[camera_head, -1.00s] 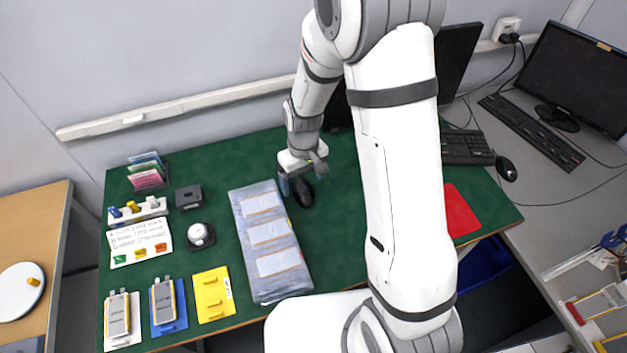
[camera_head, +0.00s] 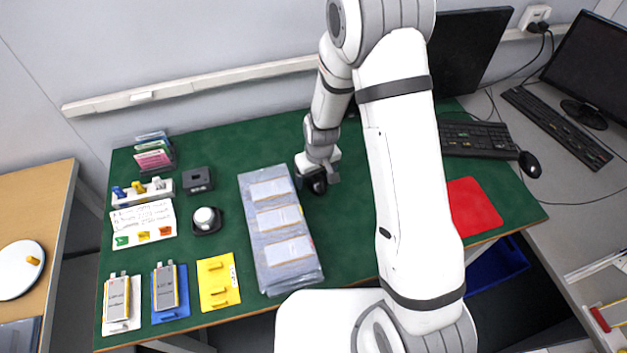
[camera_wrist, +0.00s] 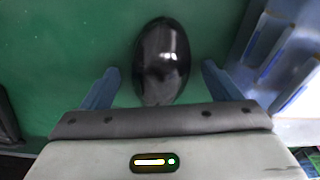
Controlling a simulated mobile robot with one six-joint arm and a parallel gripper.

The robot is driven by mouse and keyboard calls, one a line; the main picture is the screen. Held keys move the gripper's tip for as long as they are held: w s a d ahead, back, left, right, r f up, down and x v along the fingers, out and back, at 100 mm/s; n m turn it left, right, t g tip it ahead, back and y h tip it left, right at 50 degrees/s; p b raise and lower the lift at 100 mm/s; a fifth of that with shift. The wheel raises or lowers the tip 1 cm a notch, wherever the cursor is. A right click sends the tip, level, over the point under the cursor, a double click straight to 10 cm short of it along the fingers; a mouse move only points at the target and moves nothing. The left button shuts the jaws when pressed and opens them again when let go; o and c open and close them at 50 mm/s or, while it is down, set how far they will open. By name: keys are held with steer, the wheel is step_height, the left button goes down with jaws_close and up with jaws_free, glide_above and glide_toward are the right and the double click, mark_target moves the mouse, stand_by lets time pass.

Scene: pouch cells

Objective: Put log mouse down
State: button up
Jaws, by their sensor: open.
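A glossy black mouse (camera_head: 319,185) rests on the green mat of the table, just right of the long grey tray; its back part is hidden by my arm in the head view. My gripper (camera_head: 317,178) is low at the mouse. In the wrist view, the mouse (camera_wrist: 162,60) lies between the two blue fingers of my gripper (camera_wrist: 160,68). The fingers are apart, with green mat showing on both sides of the mouse. A red pad (camera_head: 474,208) lies on the right part of the table, with nothing on it.
The grey tray (camera_head: 247,213) with several pale panels stands close left of my gripper. A keyboard (camera_head: 476,139) and a second black mouse (camera_head: 530,164) are at the right, behind the red pad. A monitor (camera_head: 467,50) stands at the back. My arm hides the middle of the table.

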steer(key=shift+r, duration=0.1)
steer(key=c, duration=1.2)
